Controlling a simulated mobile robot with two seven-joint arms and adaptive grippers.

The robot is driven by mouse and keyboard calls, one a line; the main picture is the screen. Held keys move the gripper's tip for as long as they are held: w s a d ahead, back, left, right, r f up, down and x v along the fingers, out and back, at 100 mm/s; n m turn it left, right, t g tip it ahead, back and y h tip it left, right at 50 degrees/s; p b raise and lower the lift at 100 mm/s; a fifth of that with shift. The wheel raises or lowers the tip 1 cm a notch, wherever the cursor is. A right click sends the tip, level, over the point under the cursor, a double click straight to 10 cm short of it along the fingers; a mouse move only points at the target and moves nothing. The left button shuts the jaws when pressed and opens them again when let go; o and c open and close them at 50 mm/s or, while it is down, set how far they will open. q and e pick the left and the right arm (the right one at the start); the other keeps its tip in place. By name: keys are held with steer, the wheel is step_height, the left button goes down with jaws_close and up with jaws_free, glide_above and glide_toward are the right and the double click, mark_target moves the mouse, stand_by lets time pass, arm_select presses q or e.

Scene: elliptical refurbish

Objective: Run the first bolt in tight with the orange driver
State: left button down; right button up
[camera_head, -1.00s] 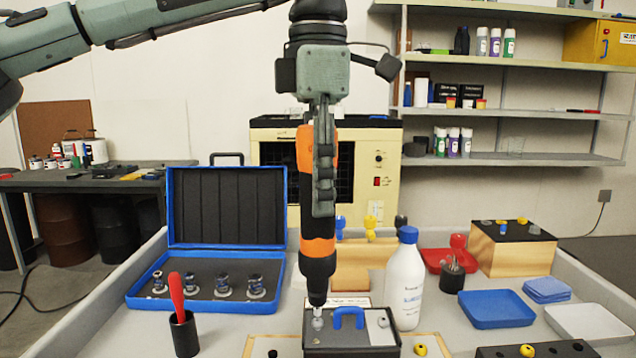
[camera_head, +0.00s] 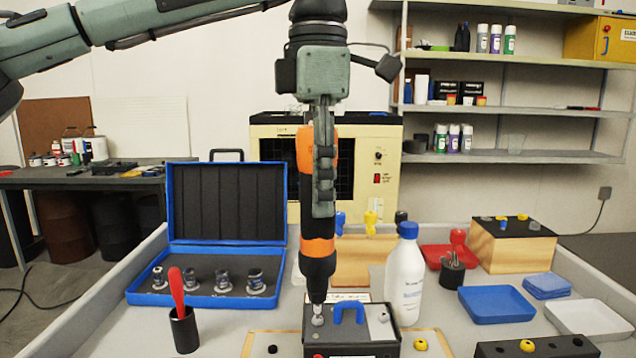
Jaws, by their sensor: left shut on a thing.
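My left gripper (camera_head: 323,160) comes down from the top centre and is shut on the orange driver (camera_head: 317,247), which is orange and black and stands upright. The driver's tip points down at a grey bolt (camera_head: 318,320) on the left part of the dark box (camera_head: 352,341). The tip seems to meet the bolt's head; how deep the bolt sits cannot be told. A second grey bolt (camera_head: 383,318) shows on the right of the box top, with a blue handle (camera_head: 348,312) between them. My right gripper is not in view.
A white bottle (camera_head: 405,278) stands close behind the box on the right. A blue open case (camera_head: 225,215) holding several fittings lies at left. A black cup (camera_head: 184,330) with a red-handled tool stands front left. A blue tray (camera_head: 496,304) and a white tray (camera_head: 588,318) lie right.

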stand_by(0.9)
arm_select(q)
steer(key=shift+r+p, duration=0.65)
steer(key=shift+p, duration=0.15)
steer(key=shift+r, duration=3.8)
